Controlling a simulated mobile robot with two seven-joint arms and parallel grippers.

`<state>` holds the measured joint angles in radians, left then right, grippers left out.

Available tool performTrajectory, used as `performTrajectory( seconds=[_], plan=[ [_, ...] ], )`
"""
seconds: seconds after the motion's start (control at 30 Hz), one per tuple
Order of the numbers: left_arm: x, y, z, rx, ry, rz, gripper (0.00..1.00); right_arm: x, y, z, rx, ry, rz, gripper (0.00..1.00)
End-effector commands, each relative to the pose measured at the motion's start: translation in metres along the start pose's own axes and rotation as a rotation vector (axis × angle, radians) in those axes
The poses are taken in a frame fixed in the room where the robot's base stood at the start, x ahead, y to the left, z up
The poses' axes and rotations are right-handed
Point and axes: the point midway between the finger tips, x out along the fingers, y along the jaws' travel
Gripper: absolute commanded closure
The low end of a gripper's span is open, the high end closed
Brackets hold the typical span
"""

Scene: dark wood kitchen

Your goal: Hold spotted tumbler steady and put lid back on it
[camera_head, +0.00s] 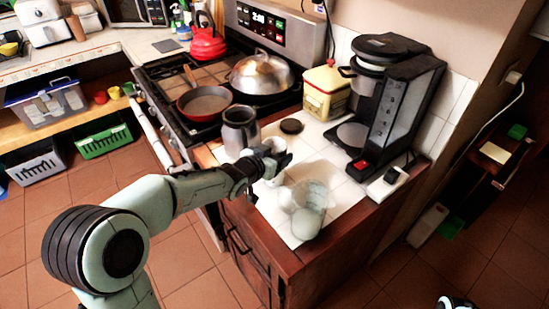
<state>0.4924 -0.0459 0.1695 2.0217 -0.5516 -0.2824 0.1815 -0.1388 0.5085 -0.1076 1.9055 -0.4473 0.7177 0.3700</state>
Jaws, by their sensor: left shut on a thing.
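My left gripper (278,163) reaches in from the left over the white tiled counter (345,192). It is shut on a pale cup (277,145), which looks like the tumbler and stands on the counter. The fingers cover much of the cup, and spots on it are too small to make out. A dark round disc (291,126), which looks like the lid, lies flat on the tiles behind the cup, apart from it.
A grey metal jug (240,130) stands close behind and left of the cup. A clear glass vessel (312,194) is at the front right. A coffee maker (399,110) and a yellow-and-red tin (326,92) stand at the back. The stove (180,76) adjoins on the left.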

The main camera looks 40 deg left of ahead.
Motion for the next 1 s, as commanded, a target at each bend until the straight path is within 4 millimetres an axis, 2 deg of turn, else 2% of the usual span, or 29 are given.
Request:
performTrajectory(
  seconds=[0.47, 0.5, 0.57, 0.93, 1.0],
  plan=[
    [0.0024, 0.0003, 0.0046, 0.000, 0.005, 0.000, 0.82, 0.0054, 0.0000, 0.0003, 0.000, -0.001, 0.000, 0.47],
    [0.0024, 0.0002, 0.0055, 0.000, 0.001, 0.000, 0.18, 0.0047, 0.0000, 0.0003, 0.000, -0.001, 0.000, 0.47],
    [0.0022, 0.0002, 0.0051, 0.000, 0.001, 0.000, 0.02, 0.0042, 0.0000, 0.0003, 0.000, -0.001, 0.000, 0.47],
    [0.0005, 0.0001, 0.0006, 0.000, 0.001, 0.000, 0.02, -0.0008, -0.0001, -0.0002, 0.000, 0.001, 0.000, 0.47],
    [-0.0075, 0.0002, 0.0002, 0.003, 0.001, -0.001, 0.02, -0.0024, -0.0001, -0.0003, 0.000, 0.001, 0.000, 0.47]
  ],
)
